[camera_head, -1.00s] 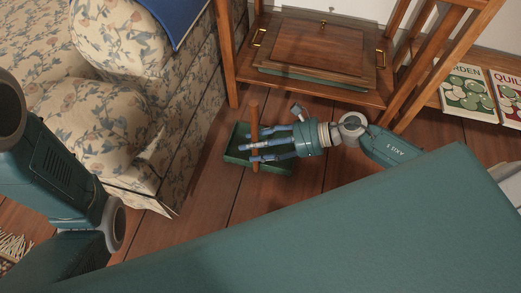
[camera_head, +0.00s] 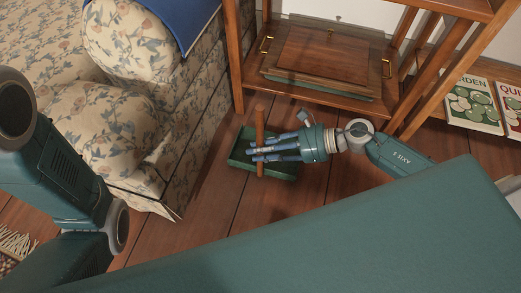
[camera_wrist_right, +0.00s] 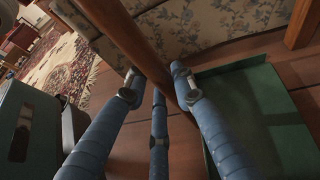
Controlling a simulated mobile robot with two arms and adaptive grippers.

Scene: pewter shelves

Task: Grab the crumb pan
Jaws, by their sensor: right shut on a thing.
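The crumb pan is a green, shallow pan (camera_head: 238,160) with an upright wooden handle (camera_head: 260,121). It is on the plank floor between the armchair and the shelf. In the right wrist view the pan (camera_wrist_right: 268,118) is at the right, and the handle (camera_wrist_right: 128,38) runs down from the top to the fingers. My right gripper (camera_head: 257,151) reaches in from the right with its blue fingers shut on the handle. The fingers also fill the middle of the right wrist view (camera_wrist_right: 166,95). My left arm shows at the left, but its gripper is not in view.
A floral armchair (camera_head: 145,120) stands close left of the pan. A wooden shelf (camera_head: 300,88) stands behind it, holding a wooden-lidded box (camera_head: 325,50). Books (camera_head: 473,103) stand at the right. Bare floor (camera_head: 215,205) lies in front of the pan.

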